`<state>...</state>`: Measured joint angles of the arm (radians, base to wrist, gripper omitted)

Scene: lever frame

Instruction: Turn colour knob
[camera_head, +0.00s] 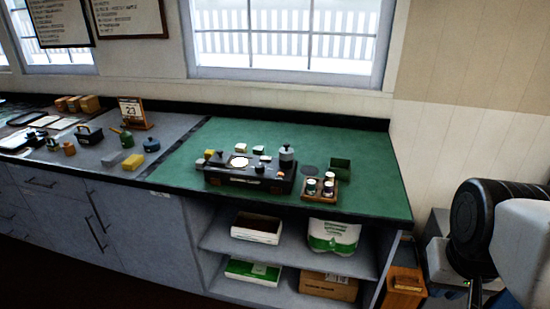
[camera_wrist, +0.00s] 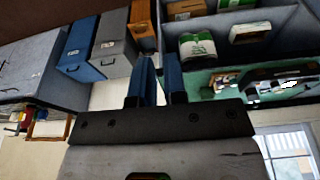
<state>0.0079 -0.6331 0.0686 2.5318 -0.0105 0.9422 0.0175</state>
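A black device (camera_head: 248,175) stands on the green counter top in the head view, with a bright round disc (camera_head: 239,162) and several small knob-like parts on it. The device shows partly at the right edge of the wrist view (camera_wrist: 288,87). My gripper (camera_wrist: 160,82) has two blue fingers apart with nothing between them, well away from the device.
Green mat (camera_head: 385,195) is bare at the right. Shelves below hold boxes and a bag (camera_head: 333,236). Small tools and blocks clutter the grey counter at left.

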